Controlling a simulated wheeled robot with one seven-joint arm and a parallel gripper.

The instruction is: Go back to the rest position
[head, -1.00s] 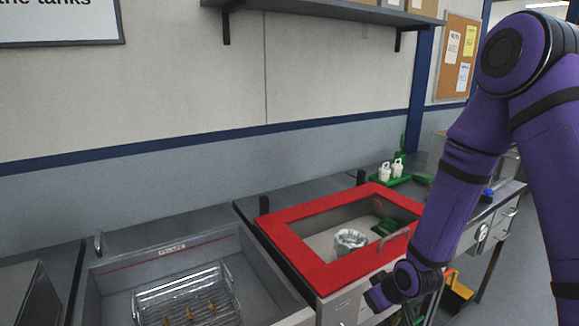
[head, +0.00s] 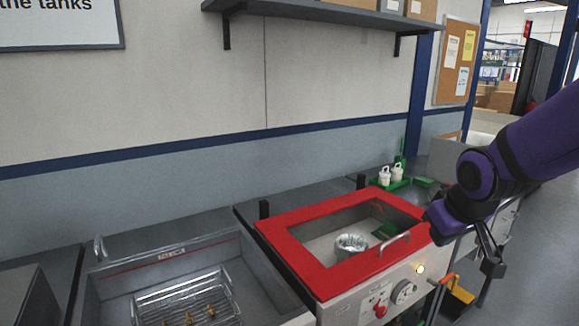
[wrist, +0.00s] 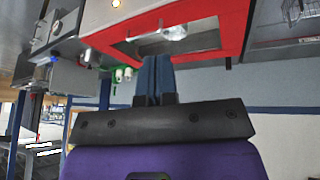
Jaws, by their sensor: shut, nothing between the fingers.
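My gripper (head: 492,266) is at the right in the head view, in front of the right end of the red-rimmed unit and apart from it. Its fingers point down. In the wrist view my gripper's fingers (wrist: 156,62) lie together with nothing between them. A shiny metal housing (head: 350,245) stands inside the red-rimmed basin (head: 290,250). The housing also shows at the top of the upside-down wrist view (wrist: 174,33).
A grey tank (head: 262,275) with a wire basket (head: 185,300) is at the lower left. Small white bottles (head: 391,174) stand in a green tray behind the basin. A control panel with a dial (head: 404,291) is below the basin. A shelf (head: 320,12) hangs above. Floor at right is clear.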

